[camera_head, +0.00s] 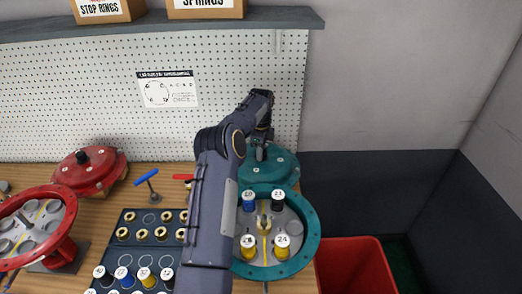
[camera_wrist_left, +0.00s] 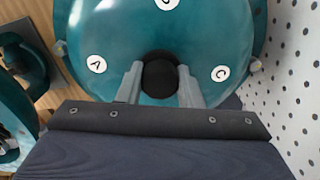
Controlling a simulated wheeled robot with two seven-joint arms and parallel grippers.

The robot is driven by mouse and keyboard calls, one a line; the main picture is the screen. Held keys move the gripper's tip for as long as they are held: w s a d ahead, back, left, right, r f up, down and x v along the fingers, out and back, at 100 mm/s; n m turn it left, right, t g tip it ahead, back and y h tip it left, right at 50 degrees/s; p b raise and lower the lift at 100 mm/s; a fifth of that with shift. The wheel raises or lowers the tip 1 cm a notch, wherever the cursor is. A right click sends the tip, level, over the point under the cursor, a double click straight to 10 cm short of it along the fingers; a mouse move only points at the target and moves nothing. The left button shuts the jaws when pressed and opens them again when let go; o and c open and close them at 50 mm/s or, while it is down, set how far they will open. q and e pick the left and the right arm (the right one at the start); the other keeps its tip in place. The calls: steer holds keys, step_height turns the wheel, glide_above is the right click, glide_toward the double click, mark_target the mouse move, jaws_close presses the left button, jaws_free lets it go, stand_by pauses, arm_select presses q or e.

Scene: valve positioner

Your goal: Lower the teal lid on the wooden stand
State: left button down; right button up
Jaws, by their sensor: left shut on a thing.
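The round teal lid (camera_head: 275,166) is behind the open teal housing (camera_head: 311,226), near the pegboard. My left gripper (camera_head: 261,150) is over it. In the left wrist view, the gripper's fingers (camera_wrist_left: 160,72) are shut on the black knob (camera_wrist_left: 161,78) at the middle of the lid (camera_wrist_left: 120,28). White labels, A and C among them, show on the lid's top. I cannot make out the wooden stand, and I cannot tell whether the lid touches anything beneath. My right gripper is not in view.
A red lid (camera_head: 88,173) and a red housing (camera_head: 62,230) are at the left. A dark tray (camera_head: 127,247) of rings and labelled parts lies mid-bench. The pegboard (camera_head: 80,95) is close behind. A red bin (camera_head: 356,266) stands at the right.

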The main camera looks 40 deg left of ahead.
arm_select(q)
steer(key=shift+f, duration=0.1)
stand_by(0.3)
steer(key=c, duration=1)
jaws_free()
steer(key=shift+o, duration=0.4)
steer(key=shift+f, duration=0.25)
step_height(320, 180, up, 8)
steer(key=shift+r+b, duration=0.1)
steer(key=shift+b, duration=0.3)
